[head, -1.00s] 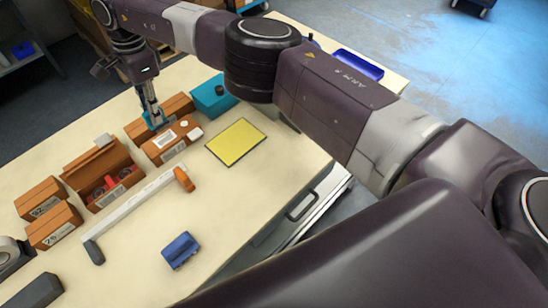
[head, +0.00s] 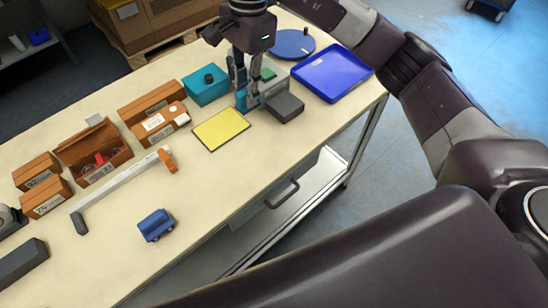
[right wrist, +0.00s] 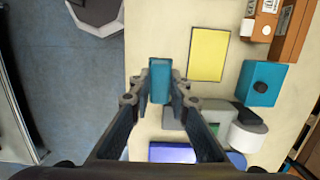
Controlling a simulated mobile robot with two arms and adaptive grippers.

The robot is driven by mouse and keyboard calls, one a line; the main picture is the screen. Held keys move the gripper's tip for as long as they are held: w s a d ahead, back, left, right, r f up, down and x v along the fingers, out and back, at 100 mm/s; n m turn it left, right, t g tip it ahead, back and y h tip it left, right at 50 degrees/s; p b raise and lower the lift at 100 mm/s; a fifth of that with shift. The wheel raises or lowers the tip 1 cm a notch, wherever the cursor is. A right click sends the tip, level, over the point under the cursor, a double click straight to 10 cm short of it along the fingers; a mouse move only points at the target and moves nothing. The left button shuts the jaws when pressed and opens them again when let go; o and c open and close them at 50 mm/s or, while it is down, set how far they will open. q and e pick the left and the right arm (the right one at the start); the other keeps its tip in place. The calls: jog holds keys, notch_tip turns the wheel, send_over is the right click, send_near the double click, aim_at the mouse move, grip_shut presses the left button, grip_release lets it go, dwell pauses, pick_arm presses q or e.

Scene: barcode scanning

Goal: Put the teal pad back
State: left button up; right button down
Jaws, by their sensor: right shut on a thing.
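The small teal pad (right wrist: 160,80) is pinched upright between the fingers of my right gripper (right wrist: 160,88), seen in the right wrist view. In the head view my right gripper (head: 248,92) points down over the table, and the pad (head: 241,100) shows at its fingertips. It is between the yellow mat and a grey device; I cannot tell its exact height above the table. A teal box with a black knob (head: 206,86) stands just left of the gripper; it also shows in the right wrist view (right wrist: 264,72). My left gripper is not in view.
The yellow mat (head: 221,129) lies flat in front of the gripper. The grey device (head: 286,107), blue tray (head: 334,72) and blue disc (head: 293,43) are to the right. Brown boxes (head: 150,100), a long white bar (head: 119,188) and a blue block (head: 156,225) are left.

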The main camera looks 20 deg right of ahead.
jog(key=f+p, duration=0.1)
jog(key=f, duration=0.4)
jog(key=s+d+f+p, duration=0.1)
jog(key=f, duration=0.4)
jog(key=d+f+p, duration=0.1)
jog(key=f+p, duration=0.1)
jog(key=f, duration=0.3)
jog(key=shift+s, duration=0.2)
notch_tip(320, 180, down, 4)
jog(key=shift+s+r+p, duration=0.1)
jog(key=shift+p, duration=0.6)
jog(key=shift+f, duration=0.25)
jog(key=shift+f, duration=0.1)
